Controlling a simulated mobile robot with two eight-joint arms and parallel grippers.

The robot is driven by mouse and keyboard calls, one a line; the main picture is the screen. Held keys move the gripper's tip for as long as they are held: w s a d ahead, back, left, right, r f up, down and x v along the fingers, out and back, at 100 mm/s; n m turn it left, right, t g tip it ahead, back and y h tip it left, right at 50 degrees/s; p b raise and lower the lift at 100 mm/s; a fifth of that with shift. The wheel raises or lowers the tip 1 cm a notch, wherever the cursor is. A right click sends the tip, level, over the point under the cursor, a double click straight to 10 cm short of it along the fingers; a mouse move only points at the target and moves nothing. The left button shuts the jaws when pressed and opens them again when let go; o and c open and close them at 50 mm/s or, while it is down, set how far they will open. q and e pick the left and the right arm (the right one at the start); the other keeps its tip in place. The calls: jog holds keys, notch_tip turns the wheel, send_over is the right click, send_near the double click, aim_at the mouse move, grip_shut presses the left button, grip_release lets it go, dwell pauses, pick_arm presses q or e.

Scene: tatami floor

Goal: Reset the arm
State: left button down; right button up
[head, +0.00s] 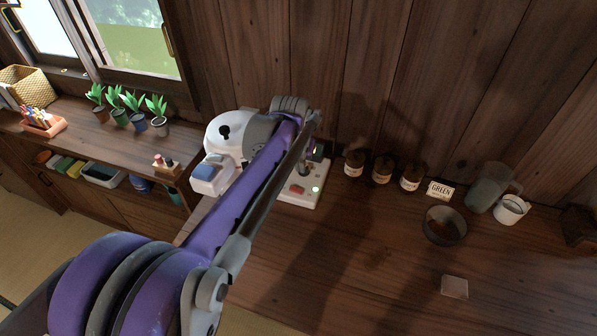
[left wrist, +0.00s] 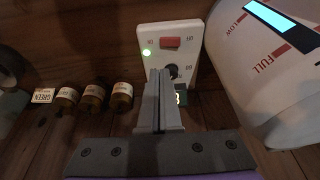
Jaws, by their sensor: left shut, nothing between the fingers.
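My left arm (head: 235,190) reaches from the lower left up to the back of the counter in the head view. My left gripper (left wrist: 159,78) is shut and empty, its fingers together in front of a white control panel (left wrist: 187,33). The panel has a red switch (left wrist: 170,43), a lit green light (left wrist: 147,53) and a dark knob (left wrist: 173,71) just beyond the fingertips. A small green display is partly hidden by the fingers. I cannot tell whether the fingers touch the knob. In the head view the arm covers part of the panel (head: 297,197). My right gripper is not in view.
A white machine (head: 222,130) with a gauge stands beside the panel. Brown jars (head: 382,170), a GREEN card (head: 440,190), a dark bowl (head: 444,225), a glass jug (head: 487,188) and a white cup (head: 511,210) stand rightward. Potted plants (head: 137,110) line the left shelf.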

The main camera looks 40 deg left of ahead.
pick_arm(q)
jog(key=shift+v, duration=0.85)
jog(key=shift+d, duration=0.2)
